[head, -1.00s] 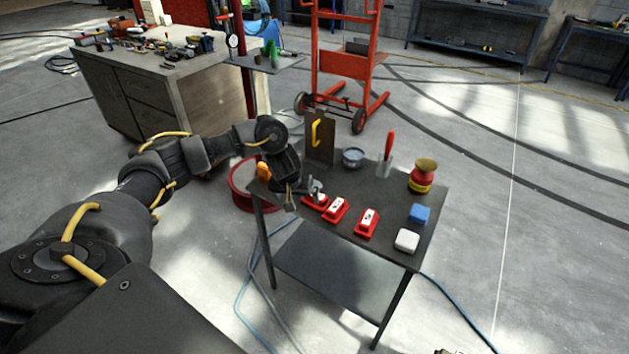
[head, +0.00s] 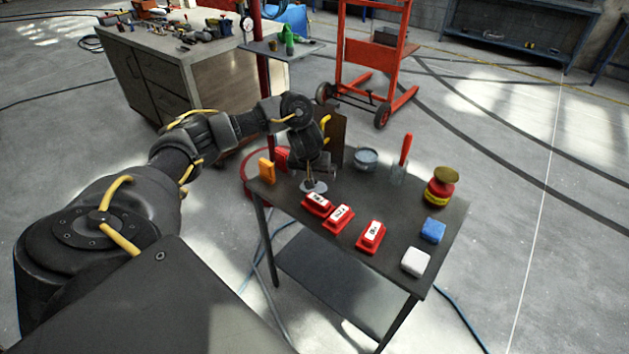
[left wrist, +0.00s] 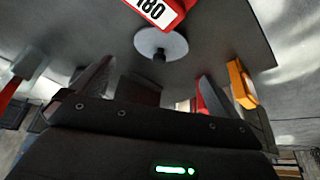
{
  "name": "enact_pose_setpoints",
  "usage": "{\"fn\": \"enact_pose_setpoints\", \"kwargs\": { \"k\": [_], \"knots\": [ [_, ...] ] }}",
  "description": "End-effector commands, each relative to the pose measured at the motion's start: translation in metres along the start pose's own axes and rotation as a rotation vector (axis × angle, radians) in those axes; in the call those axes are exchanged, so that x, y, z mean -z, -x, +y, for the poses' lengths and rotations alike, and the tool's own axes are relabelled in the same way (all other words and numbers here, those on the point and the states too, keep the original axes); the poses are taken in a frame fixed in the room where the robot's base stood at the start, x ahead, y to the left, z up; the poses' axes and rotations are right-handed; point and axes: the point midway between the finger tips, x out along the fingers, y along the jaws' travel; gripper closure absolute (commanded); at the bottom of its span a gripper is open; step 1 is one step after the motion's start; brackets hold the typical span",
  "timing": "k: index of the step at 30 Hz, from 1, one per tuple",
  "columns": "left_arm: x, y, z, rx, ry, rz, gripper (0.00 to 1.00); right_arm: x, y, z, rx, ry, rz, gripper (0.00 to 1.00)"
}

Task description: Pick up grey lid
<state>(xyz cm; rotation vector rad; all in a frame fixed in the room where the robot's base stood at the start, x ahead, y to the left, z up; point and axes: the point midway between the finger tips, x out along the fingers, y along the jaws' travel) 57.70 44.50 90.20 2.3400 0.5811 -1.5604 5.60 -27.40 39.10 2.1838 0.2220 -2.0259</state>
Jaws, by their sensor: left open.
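The grey lid (head: 314,187) is a small round disc with a dark knob, lying flat near the left end of the dark table. In the left wrist view the lid (left wrist: 165,43) shows just ahead of the fingers, its knob towards them. My left gripper (head: 312,172) points down just above the lid. In the left wrist view its two fingers (left wrist: 154,70) are apart, with nothing between them and the knob roughly in line with the gap. My right gripper is not in view.
A red block marked 180 (left wrist: 155,10) is close beside the lid; several such blocks (head: 338,217) line the front edge. An orange block (head: 267,171) stands left of the gripper. A tin (head: 365,160), scraper (head: 400,160), red jar (head: 440,188), blue block (head: 432,230) and white block (head: 415,262) are farther right.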

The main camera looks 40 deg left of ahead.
Motion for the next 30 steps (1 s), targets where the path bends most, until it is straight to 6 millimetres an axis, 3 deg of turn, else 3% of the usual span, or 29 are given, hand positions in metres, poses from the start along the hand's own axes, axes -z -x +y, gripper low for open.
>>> {"fn": "enact_pose_setpoints", "kwargs": {
  "k": [2, 9, 16, 21, 29, 30],
  "knots": [
    [-0.002, -0.012, -0.001, 0.001, 0.002, -0.001, 0.00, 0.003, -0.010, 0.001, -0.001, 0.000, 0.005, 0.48],
    [-0.001, -0.017, -0.001, 0.001, 0.001, -0.001, 0.00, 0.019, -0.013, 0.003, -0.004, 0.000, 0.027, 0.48],
    [-0.006, -0.052, 0.000, 0.000, 0.004, -0.004, 0.00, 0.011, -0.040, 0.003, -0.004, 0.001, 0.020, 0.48],
    [-0.003, -0.064, 0.000, 0.001, 0.001, -0.002, 0.00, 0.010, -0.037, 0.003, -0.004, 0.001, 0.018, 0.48],
    [-0.002, -0.065, 0.000, 0.001, 0.001, -0.001, 0.00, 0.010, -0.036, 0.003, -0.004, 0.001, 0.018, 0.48],
    [-0.002, -0.065, 0.000, 0.001, 0.001, -0.001, 0.05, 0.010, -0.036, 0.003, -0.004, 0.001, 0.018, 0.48]
  ]
}}
